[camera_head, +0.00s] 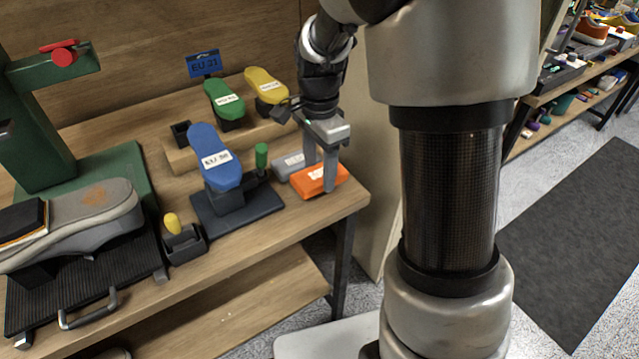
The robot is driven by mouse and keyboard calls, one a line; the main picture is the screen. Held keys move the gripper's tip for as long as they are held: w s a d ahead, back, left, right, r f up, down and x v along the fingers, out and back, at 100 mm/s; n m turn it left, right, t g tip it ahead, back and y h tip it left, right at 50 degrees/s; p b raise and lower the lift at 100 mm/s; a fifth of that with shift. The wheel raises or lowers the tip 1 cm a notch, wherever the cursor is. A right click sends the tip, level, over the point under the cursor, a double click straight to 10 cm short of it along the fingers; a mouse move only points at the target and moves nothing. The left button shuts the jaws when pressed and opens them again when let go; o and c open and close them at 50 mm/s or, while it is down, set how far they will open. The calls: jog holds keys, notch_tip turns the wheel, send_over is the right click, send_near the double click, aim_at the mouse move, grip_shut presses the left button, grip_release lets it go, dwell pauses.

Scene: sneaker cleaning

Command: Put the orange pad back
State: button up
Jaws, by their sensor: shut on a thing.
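The orange pad (313,184) is a small rounded block with a white label, at the right end of the wooden workbench. My gripper (320,180) points down over it, its two fingers shut on the pad's sides. A grey pad (288,166) with a pale label lies just behind and left of the orange one, very close to it. I cannot tell whether the orange pad touches the bench top or hangs slightly above it.
A blue sole-shaped form (214,158) stands on a dark base left of the pads, with a green-topped peg (262,156) between. Green (224,100) and yellow (266,86) forms stand behind. The bench's right edge is close.

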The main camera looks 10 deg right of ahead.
aim_at(319, 174)
jog(key=shift+f+b, duration=0.3)
jog(key=shift+f, duration=1.6)
jog(key=shift+f, duration=0.2)
jog(key=o, duration=1.2)
jog(key=shift+r, duration=0.1)
